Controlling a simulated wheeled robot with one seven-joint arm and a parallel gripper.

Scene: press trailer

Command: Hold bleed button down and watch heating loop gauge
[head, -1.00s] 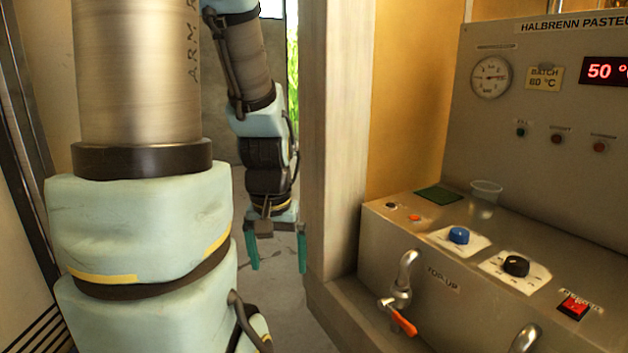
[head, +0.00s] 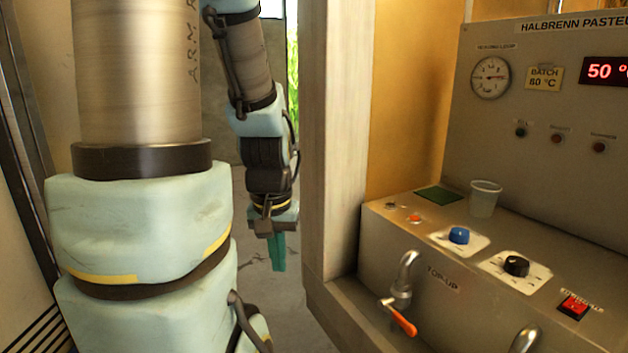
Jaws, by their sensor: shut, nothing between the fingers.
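The heating loop gauge (head: 491,77) is a round white dial at the upper left of the grey panel. A thin needle and a red mark show on it, but the reading is too small to tell. On the metal ledge below, a small orange button (head: 414,218) and a small dark button (head: 391,205) sit near the left end. I cannot read which is the bleed button. My gripper (head: 279,268) has teal fingers, points down and is shut and empty. It hangs left of the wooden post, well apart from the ledge and its buttons.
A pale wooden post (head: 331,150) stands between my gripper and the panel. On the ledge are a clear cup (head: 485,198), a blue knob (head: 459,235), a black knob (head: 516,265) and a red switch (head: 573,306). An orange-handled tap (head: 402,318) projects from the front.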

